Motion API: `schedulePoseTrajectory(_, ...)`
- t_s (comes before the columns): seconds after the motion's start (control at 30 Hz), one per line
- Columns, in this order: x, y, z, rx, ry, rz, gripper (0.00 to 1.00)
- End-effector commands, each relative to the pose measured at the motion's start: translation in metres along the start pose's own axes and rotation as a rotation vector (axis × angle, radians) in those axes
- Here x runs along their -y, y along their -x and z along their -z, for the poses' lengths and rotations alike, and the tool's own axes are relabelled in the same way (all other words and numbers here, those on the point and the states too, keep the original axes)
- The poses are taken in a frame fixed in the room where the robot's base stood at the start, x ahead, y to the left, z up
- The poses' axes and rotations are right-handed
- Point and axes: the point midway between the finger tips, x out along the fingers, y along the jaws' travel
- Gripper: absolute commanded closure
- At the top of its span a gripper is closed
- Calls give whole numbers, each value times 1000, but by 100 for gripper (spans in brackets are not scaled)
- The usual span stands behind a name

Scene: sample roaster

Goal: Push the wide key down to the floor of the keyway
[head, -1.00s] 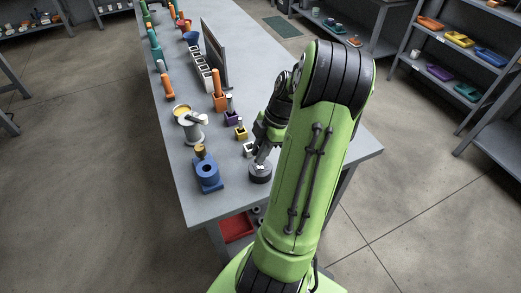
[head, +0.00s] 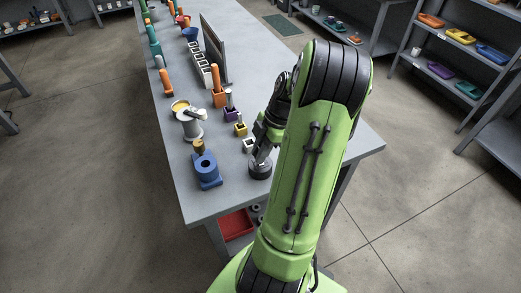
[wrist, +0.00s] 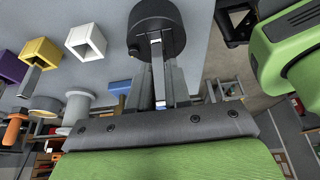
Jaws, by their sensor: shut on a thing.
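A dark round block (head: 260,170) stands near the front end of the bench; it also shows in the wrist view (wrist: 157,22), at the top. My gripper (head: 262,157) is over this block, with its fingers pointing down at it. In the wrist view my gripper (wrist: 157,65) is shut on a narrow pale metal piece, the wide key (wrist: 156,42), whose far end meets the block. The keyway is hidden by the key and fingers, so I cannot tell how deep the key sits.
A blue holder (head: 207,170) and a grey spool-like stand (head: 190,128) are left of the block. White (head: 248,145), yellow (head: 240,130) and purple (head: 231,115) square sockets stand behind it. Bare bench top lies in front and to the right.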

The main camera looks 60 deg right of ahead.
Motion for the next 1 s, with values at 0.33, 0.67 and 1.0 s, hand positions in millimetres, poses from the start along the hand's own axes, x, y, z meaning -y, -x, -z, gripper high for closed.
schedulePoseTrajectory(0.33,0,-9,-3,0,1,0,100)
schedulePoseTrajectory(0.67,0,-17,-7,0,1,0,100)
schedulePoseTrajectory(1.0,0,-19,-8,0,1,0,53)
